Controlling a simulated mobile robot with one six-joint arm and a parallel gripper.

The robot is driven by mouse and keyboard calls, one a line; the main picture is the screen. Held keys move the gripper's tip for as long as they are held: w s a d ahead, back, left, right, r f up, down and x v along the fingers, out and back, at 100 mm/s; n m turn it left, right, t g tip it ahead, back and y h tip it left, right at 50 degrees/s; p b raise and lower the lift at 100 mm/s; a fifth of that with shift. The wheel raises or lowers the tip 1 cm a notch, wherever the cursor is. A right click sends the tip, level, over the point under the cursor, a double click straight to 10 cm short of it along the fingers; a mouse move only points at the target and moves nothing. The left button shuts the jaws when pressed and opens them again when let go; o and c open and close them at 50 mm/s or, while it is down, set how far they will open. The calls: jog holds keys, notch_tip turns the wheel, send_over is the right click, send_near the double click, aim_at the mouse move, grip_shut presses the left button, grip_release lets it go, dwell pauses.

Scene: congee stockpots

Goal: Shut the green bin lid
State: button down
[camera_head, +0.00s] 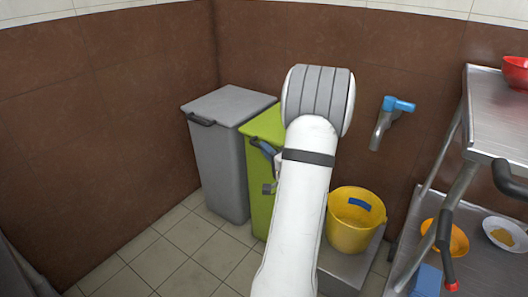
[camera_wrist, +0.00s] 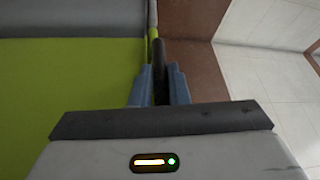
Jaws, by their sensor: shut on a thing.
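The green bin (camera_head: 260,187) stands against the back wall, partly hidden behind my arm. Its green lid (camera_head: 262,122) shows at the top left of my arm and looks about level; I cannot tell whether it is fully seated. My gripper (camera_head: 268,152) is at the bin's upper front edge. In the wrist view, the blue fingers of my gripper (camera_wrist: 161,88) are closed on a dark bar, the lid handle (camera_wrist: 159,58). A green surface of the bin (camera_wrist: 70,100) fills the left of that view.
A grey lidded bin (camera_head: 218,150) stands close on the left. A yellow bucket (camera_head: 350,235) sits on a low step to the right. A blue-handled tap (camera_head: 390,115) juts from the wall. A metal table (camera_head: 495,120) and lower shelf stand at right. Floor at left is clear.

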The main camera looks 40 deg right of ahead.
jog(key=shift+s+f, duration=0.3)
jog(key=shift+f, duration=0.45)
jog(key=c, duration=1.5)
grip_release()
jog(key=shift+d+m, duration=0.2)
jog(key=shift+m, duration=0.1)
jog(key=shift+o, duration=0.5)
jog(key=shift+r, duration=0.1)
jog(key=shift+r, duration=0.1)
jog(key=p+v, duration=0.2)
jog(key=v, duration=0.5)
jog(key=shift+s, duration=0.35)
jog(key=shift+a, duration=0.15)
jog(key=shift+r, duration=0.1)
